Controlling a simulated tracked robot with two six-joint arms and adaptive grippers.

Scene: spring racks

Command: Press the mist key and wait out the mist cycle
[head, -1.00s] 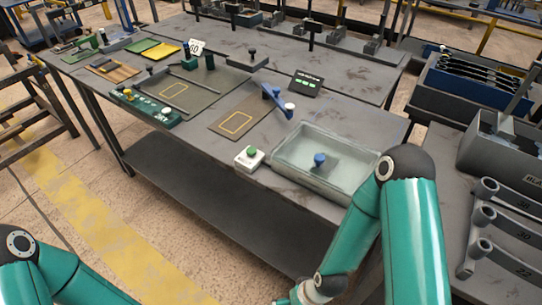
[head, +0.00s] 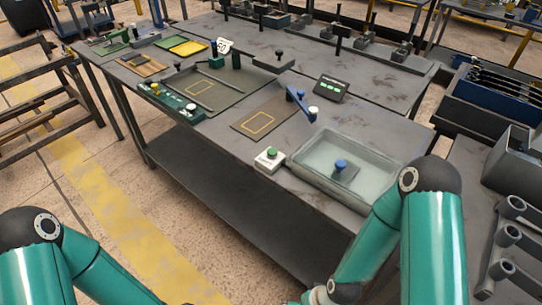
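A small white box with a green button (head: 271,153), which looks like the mist key, sits on the front edge of the bench. Right beside it stands a clear-walled tank (head: 312,178) with a pale, hazy inside. A blue knob on a dark plate (head: 341,166) shows in the tank. Whether the button is pressed down cannot be told at this size. A small dark display (head: 331,88) with green marks stands behind the tank. My arms come in at the lower left and lower right; both grippers are outside the picture, and nothing touches the button.
A blue lever with a white knob (head: 302,104) stands behind the button box, near a mat with a yellow outline (head: 260,124). A green panel with knobs (head: 170,102) lies farther left. Dark bins and large wrenches (head: 507,236) are at right. The floor before the bench is open.

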